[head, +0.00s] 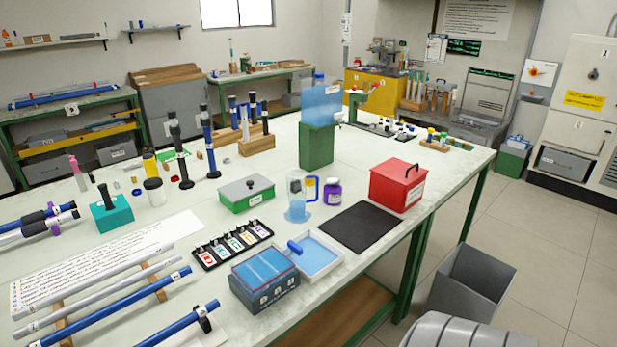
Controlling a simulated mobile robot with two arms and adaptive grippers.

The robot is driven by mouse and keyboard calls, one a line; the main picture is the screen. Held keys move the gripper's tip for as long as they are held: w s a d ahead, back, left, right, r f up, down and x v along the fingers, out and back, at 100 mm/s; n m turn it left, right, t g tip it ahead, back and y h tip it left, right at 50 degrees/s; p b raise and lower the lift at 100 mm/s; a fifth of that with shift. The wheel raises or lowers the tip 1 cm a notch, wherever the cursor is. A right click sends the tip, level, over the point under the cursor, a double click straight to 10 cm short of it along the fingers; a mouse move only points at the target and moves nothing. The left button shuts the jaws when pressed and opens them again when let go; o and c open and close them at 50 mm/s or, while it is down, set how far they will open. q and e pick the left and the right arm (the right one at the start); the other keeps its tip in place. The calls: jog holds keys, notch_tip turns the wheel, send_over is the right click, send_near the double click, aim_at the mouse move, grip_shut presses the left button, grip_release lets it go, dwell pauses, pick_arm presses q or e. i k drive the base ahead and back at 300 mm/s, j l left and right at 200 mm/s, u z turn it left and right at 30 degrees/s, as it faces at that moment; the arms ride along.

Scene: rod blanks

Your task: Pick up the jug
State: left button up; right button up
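A clear jug (297,211) with bluish contents low in it stands upright on the workbench (350,195), a little right of the picture's middle. Its handle side faces right, beside a dark purple jar (332,192). A dark shape and a blue and yellow item show at its upper part; I cannot tell whether they are in it or behind it. Neither of my grippers shows in the head view.
A green box (246,203) stands left of the jug, a black mat (360,228) and red box (398,185) right. In front are a white tray (322,262), a dark blue box (264,292) and a card rack (232,253). A tank (321,104) on a green block stands behind.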

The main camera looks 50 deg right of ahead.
aim_at(296, 179)
jog(key=z, duration=1.65)
jog(key=k+l+u, duration=0.15)
jog(key=u, duration=2.15)
jog(key=z, duration=2.25)
jog(key=l, duration=0.1)
